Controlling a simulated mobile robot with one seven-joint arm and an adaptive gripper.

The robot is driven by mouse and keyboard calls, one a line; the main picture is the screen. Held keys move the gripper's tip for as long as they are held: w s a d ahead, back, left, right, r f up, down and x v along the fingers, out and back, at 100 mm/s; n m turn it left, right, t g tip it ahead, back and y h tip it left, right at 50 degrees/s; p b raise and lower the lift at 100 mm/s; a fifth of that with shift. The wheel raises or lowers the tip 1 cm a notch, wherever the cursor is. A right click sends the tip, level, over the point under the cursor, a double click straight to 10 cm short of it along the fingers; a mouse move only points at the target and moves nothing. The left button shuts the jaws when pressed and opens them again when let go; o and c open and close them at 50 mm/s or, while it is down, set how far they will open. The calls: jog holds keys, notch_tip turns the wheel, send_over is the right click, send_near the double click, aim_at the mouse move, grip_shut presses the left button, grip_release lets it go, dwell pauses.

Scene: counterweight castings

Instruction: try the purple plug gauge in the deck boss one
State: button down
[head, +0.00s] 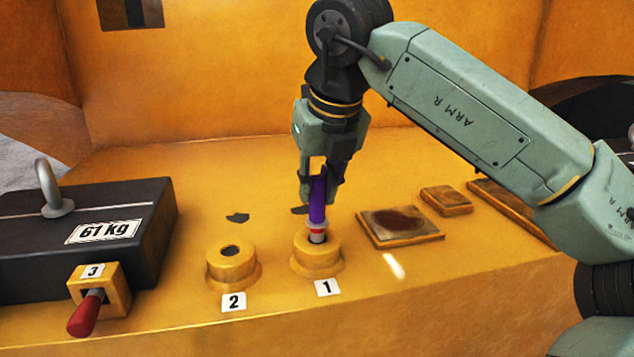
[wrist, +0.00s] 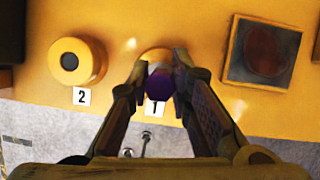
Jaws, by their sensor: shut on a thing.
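The purple plug gauge (head: 317,203) stands roughly upright in the head view, with a pale collar and a red band at its lower end. Its lower end is at the mouth of deck boss one (head: 316,258), the yellow boss labelled 1; how deep it sits I cannot tell. My gripper (head: 319,187) is shut on the gauge's purple handle, above the boss. In the wrist view the purple handle (wrist: 160,84) shows end-on between the fingers and hides most of boss one (wrist: 155,54).
Boss 2 (head: 232,265), with an open hole, stands just left. A red-handled gauge (head: 88,312) sits in the block labelled 3. A black 61 kg weight (head: 100,235) is at the left. A stained square plate (head: 400,227) and a small yellow block (head: 446,200) lie right.

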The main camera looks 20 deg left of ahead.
jog(key=shift+f+b, duration=0.55)
jog(key=shift+f, duration=0.35)
jog(key=shift+r, duration=0.1)
dwell(1.2)
jog(key=shift+r+p, duration=2.15)
jog(key=shift+r, duration=0.35)
